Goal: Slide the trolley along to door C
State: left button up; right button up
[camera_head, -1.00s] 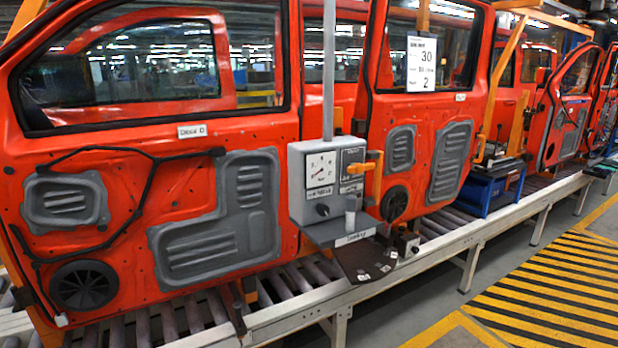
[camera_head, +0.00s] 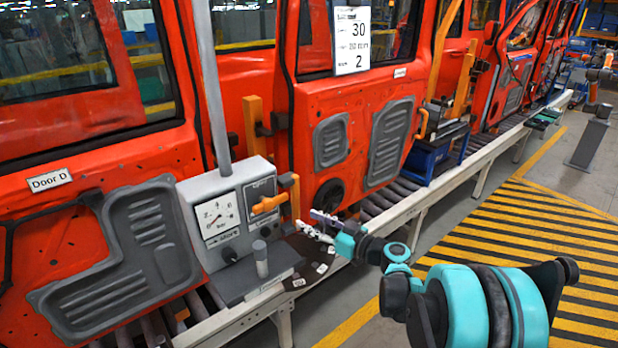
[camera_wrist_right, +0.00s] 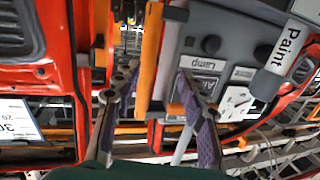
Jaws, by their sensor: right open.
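The trolley appears to be the grey box (camera_head: 222,215) with a dial, an orange lever (camera_head: 268,204), an upright orange bar (camera_head: 290,190) and a grey pole (camera_head: 212,90). It stands before the seam right of door D (camera_head: 85,140). The door to its right (camera_head: 345,140) carries a sheet reading 30; its small label is unreadable. My right gripper (camera_head: 316,222) is open, just right of the box. In the right wrist view its fingers (camera_wrist_right: 157,80) spread on either side of an orange bar (camera_wrist_right: 150,50); contact is unclear. My left gripper is out of view.
A pale-edged roller conveyor (camera_head: 400,225) runs under the doors. A blue cart (camera_head: 437,155) stands on it further right. Yellow-black striped floor (camera_head: 545,235) lies clear along its front. A grey post (camera_head: 588,140) stands at the far right.

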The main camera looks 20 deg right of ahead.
aim_at(299, 206)
jog(key=shift+t, duration=0.4)
jog(key=w, duration=0.2)
jog(key=w+a+r, duration=0.1)
jog(key=w, duration=0.1)
jog(key=w+a, duration=0.1)
jog(key=w, duration=0.2)
jog(key=shift+r+p, duration=0.15)
jog(key=shift+p, duration=0.2)
jog(key=shift+w+a+r, duration=0.1)
jog(key=shift+w+a, duration=0.1)
jog(key=shift+a, duration=0.05)
grip_shut()
